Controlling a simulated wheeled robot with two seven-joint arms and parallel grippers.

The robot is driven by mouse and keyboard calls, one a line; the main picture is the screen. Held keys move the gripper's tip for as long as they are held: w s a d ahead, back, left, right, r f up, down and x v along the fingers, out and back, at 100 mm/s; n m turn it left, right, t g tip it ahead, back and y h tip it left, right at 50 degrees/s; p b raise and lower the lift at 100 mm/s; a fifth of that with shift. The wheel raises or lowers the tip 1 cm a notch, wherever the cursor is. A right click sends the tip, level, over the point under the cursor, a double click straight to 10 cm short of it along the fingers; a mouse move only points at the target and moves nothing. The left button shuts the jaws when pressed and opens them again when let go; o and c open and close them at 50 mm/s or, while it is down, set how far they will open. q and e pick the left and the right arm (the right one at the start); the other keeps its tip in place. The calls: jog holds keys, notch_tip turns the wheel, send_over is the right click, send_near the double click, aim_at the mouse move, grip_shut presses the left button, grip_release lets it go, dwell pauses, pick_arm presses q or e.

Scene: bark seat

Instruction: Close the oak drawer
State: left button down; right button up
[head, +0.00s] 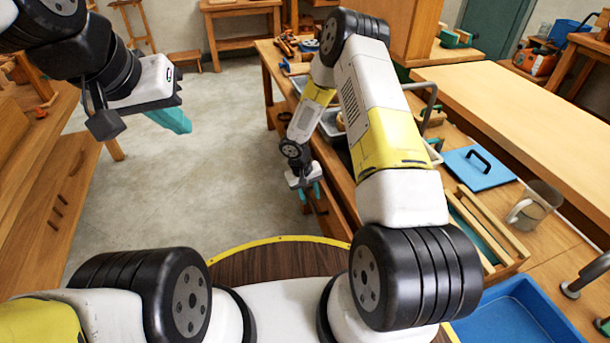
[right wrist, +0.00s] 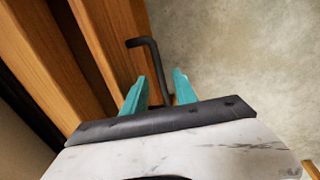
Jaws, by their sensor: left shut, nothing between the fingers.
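The oak drawer (head: 323,213) is under the workbench at centre, mostly hidden behind my right arm and gripper. In the right wrist view its wooden front (right wrist: 108,45) carries a dark bar handle (right wrist: 153,62). My right gripper (head: 310,192) is low beside the bench at the drawer. Its teal fingers (right wrist: 160,92) are apart, with the handle's lower part showing between them; I cannot tell whether they touch it. How far the drawer stands out is unclear. My left gripper (head: 172,121) is shut and empty, raised at the upper left, far from the drawer.
A wooden cabinet (head: 60,200) stands at the left. The grey floor (head: 210,170) between is clear.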

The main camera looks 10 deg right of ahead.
jog(key=shift+d+f, duration=0.2)
jog(key=shift+f, duration=0.75)
grip_shut()
dwell(0.7)
